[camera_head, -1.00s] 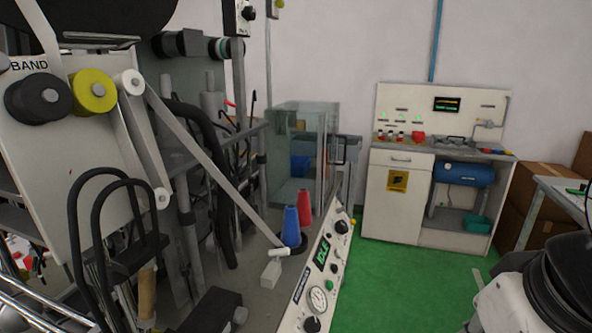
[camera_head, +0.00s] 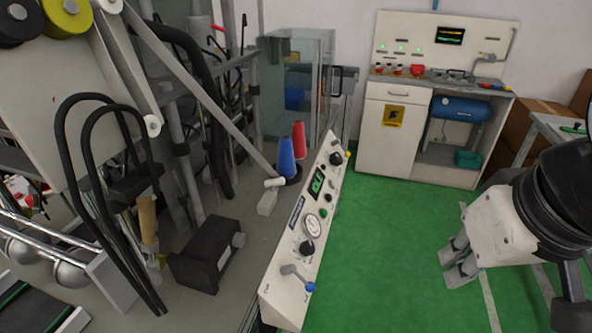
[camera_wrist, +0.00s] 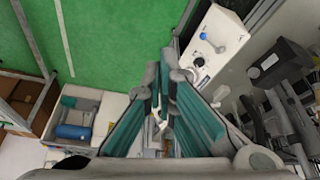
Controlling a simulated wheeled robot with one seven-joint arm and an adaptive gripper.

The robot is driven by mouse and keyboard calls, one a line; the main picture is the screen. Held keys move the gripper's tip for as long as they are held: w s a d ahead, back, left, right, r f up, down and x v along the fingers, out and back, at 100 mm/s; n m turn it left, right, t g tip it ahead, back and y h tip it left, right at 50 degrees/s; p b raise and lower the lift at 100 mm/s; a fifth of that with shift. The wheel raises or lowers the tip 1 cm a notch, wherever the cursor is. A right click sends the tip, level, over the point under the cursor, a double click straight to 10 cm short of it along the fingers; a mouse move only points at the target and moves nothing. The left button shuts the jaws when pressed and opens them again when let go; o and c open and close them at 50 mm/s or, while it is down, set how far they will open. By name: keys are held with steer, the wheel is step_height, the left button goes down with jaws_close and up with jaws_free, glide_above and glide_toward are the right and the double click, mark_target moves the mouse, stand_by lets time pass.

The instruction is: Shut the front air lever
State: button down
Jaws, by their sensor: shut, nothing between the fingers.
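The front air lever (camera_head: 297,277) is a grey handle with a blue knob at the near end of the sloping white control panel (camera_head: 285,295). Its handle lies across the panel, with the knob at the right edge. The lever also shows in the wrist view (camera_wrist: 213,44), at the upper right. My gripper (camera_head: 454,264) is to the right of the panel over the green floor, well apart from the lever. Its fingers are shut and empty. In the wrist view my gripper (camera_wrist: 161,80) shows teal-lined fingers, with the lever beyond and to the right.
The panel also carries a gauge (camera_head: 312,227), black knobs and a green display (camera_head: 317,183). The machine with black hoses (camera_head: 100,200) stands to the left. A white workbench (camera_head: 392,130) stands at the back. Green floor (camera_head: 390,225) between panel and gripper is clear.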

steer(key=shift+w, duration=0.1)
steer(key=w+a+f+m+g+b, duration=0.1)
steer(key=w+a+f+g, duration=0.2)
steer(key=w, duration=0.6)
steer(key=w+a+f+g+b, duration=0.15)
steer(key=w+a+f, duration=0.25)
steer(key=w, duration=0.4)
steer(key=w+a+f+g+b, duration=0.1)
steer(key=w+a+f, duration=0.3)
steer(key=f, duration=0.4)
steer(key=w+a+f+g+b, duration=0.1)
steer(key=w+a+f, duration=0.2)
steer(key=w+f, duration=0.2)
step_height(320, 180, down, 3)
steer(key=shift+w+a+f+m, duration=0.15)
steer(key=shift+w+a+m, duration=0.25)
steer(key=shift+g, duration=0.25)
steer(key=x, duration=1)
steer(key=shift+a+b, duration=0.2)
steer(key=shift+b, duration=0.1)
